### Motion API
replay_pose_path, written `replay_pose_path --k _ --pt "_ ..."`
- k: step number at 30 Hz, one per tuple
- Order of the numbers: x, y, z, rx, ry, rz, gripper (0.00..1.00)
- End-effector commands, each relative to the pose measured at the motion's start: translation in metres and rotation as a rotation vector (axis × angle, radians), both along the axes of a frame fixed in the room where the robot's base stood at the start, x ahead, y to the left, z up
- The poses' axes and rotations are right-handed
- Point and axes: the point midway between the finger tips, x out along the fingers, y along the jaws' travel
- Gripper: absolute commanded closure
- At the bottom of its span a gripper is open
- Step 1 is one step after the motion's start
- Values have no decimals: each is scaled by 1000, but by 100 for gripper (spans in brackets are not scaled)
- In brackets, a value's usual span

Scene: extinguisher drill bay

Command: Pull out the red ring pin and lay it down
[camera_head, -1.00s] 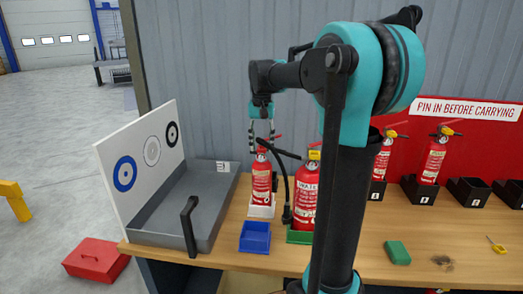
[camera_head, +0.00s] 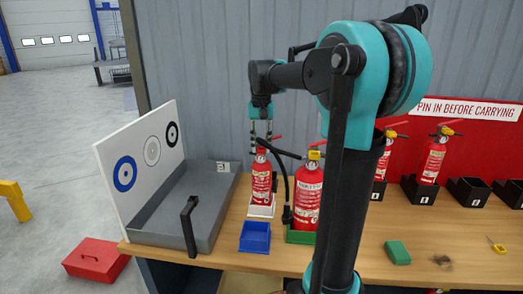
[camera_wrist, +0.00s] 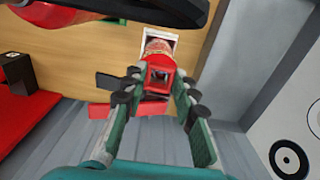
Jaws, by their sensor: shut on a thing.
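A small red extinguisher (camera_head: 261,186) stands upright in a white tray (camera_head: 261,211) on the bench, left of a larger red extinguisher (camera_head: 307,198). My gripper (camera_head: 261,146) points down at its top. In the wrist view my gripper (camera_wrist: 163,86) has its fingertips on both sides of a red squared piece with a dark opening, which I take for the red ring pin (camera_wrist: 160,70). It is shut on this piece. The piece still sits over the extinguisher's head. The pin's shaft is hidden.
A blue tray (camera_head: 255,237) stands in front of the white tray. The larger extinguisher, with its black hose, is close on the right. A grey tray (camera_head: 206,215) with a target board (camera_head: 140,160) is on the left. A green block (camera_head: 397,252) lies at the right.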

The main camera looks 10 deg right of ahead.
Motion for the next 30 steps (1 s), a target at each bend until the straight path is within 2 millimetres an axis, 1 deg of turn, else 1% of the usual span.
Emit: replay_pose_path --k 30 --pt "-36 12 -2 1 2 0 100"
